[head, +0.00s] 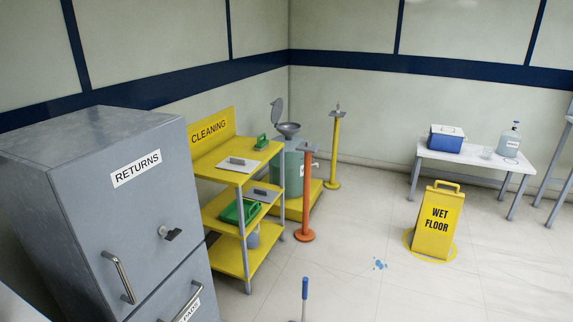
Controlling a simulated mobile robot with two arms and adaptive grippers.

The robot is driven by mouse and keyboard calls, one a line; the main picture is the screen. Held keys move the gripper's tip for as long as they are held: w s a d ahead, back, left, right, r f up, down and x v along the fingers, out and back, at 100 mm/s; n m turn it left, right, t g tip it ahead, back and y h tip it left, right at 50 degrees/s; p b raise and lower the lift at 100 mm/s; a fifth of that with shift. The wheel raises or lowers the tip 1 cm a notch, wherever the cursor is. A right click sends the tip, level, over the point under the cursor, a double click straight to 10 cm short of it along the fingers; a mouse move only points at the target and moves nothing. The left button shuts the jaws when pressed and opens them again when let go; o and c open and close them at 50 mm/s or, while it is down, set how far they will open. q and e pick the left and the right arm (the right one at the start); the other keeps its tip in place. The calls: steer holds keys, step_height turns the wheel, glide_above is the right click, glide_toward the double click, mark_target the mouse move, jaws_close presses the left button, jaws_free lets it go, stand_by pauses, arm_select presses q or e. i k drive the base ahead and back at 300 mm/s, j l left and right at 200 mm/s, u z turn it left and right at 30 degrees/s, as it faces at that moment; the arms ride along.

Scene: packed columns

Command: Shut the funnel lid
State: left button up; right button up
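The funnel (288,128) is a dark cone on top of a grey-green drum (293,165) behind the yellow cleaning cart. Its grey round lid (277,111) stands raised, tilted up at the funnel's left side, so the funnel is open. The drum's lower left part is hidden by the cart. Neither of my grippers shows in the head view.
A grey RETURNS cabinet (120,200) fills the left foreground. The yellow CLEANING cart (225,175) stands beside the drum. An orange post (306,200) and a yellow post (334,150) stand near it.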

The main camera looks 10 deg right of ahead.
mark_target(277, 112)
steer(key=i+l+z, duration=0.4)
steer(key=l, duration=0.2)
steer(key=i+l+z, duration=0.75)
steer(key=i+l, duration=0.15)
steer(key=i+l+z, duration=0.15)
steer(key=i+z, duration=0.25)
steer(key=i, duration=0.2)
steer(key=i+j+u, duration=0.15)
steer(key=i+u, duration=0.3)
steer(key=i, duration=0.2)
steer(key=i+l+u, duration=0.1)
steer(key=i+u, duration=0.35)
steer(key=i, duration=0.15)
steer(key=i+l+u, duration=0.3)
steer(key=i+u, duration=0.15)
steer(key=i, duration=0.2)
steer(key=i+l+u, duration=0.2)
steer(key=i+u, duration=0.25)
steer(key=i+l+u, duration=1.25)
steer(key=l, duration=0.15)
steer(key=l+u, duration=0.45)
steer(key=l, duration=0.2)
steer(key=i, duration=0.05)
